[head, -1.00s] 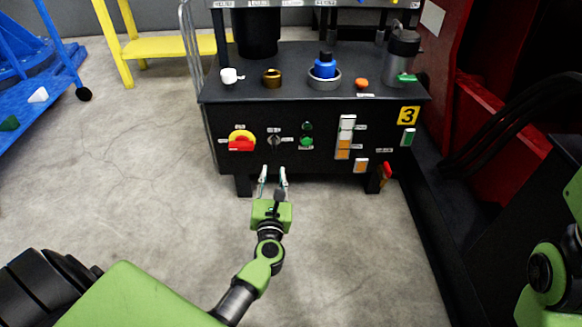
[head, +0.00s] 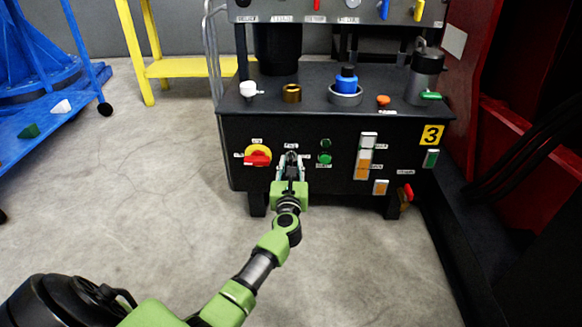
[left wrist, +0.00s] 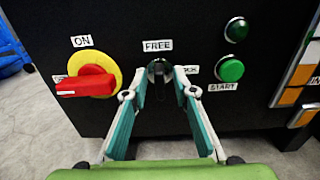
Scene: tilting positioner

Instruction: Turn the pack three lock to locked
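The pack three lock is a small dark rotary knob (left wrist: 159,72) on the front of the black cabinet marked 3. A FREE label (left wrist: 158,45) sits above it, and a partly hidden label ending in "CK" (left wrist: 190,70) is at its right. The knob's pointer seems to stand upright, toward FREE. My left gripper (left wrist: 161,93) is open, its two fingertips on either side of and just below the knob in the left wrist view. In the head view the left gripper (head: 291,160) covers most of the knob. I cannot tell whether the fingers touch it. My right gripper is not in view.
A red switch on a yellow disc (left wrist: 88,82) is left of the knob. Green buttons (left wrist: 230,69) are at its right. A red valve handle (head: 408,191) hangs low at right. Grey floor (head: 350,265) is clear in front.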

